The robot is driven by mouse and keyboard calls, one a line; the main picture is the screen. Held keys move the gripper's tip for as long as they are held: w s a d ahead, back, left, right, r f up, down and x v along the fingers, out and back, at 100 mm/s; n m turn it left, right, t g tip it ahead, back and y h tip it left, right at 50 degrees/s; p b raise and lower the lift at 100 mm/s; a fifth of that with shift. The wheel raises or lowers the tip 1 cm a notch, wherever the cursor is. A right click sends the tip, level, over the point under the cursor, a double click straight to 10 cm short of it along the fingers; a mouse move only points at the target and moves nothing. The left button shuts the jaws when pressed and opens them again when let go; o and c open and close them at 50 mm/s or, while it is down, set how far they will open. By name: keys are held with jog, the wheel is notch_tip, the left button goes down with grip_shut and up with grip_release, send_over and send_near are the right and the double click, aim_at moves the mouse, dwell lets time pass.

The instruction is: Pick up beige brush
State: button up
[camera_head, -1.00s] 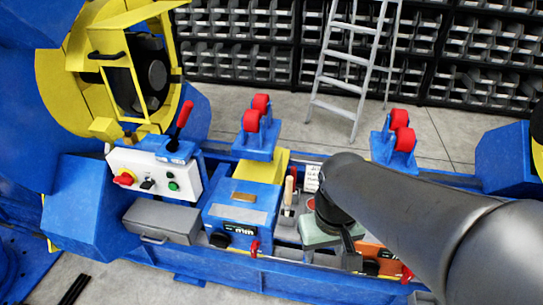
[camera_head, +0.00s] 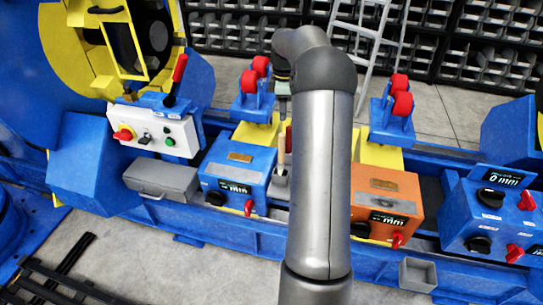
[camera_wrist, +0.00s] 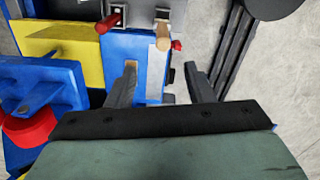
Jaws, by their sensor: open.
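The beige brush shows as a light wooden handle (camera_head: 281,152) standing in a grey holder between the blue box and my arm in the head view. In the wrist view its beige handle (camera_wrist: 163,36) is near the top middle, ahead of the gap between my fingers and not between them. My gripper (camera_wrist: 160,67) is open and empty in the wrist view. In the head view my arm hides most of the gripper. The brush's lower part is not clear.
A blue box (camera_head: 238,172) is left of the brush, and an orange box (camera_head: 385,200) is right of my arm. Red-wheeled blue rollers (camera_head: 252,98) rise behind. A blue control box (camera_head: 488,215) stands at right.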

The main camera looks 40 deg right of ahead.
aim_at(282, 133)
notch_tip(282, 133, down, 10)
jog(key=shift+r+p, duration=0.1)
jog(key=shift+p, duration=0.45)
jog(key=shift+s+a+f+p, duration=0.1)
jog(key=shift+f+p, duration=0.25)
jog(key=shift+f, duration=1.1)
jog(key=shift+s+a+f+p, duration=0.1)
jog(key=shift+f+p, duration=0.25)
jog(key=shift+f, duration=1.1)
grip_shut()
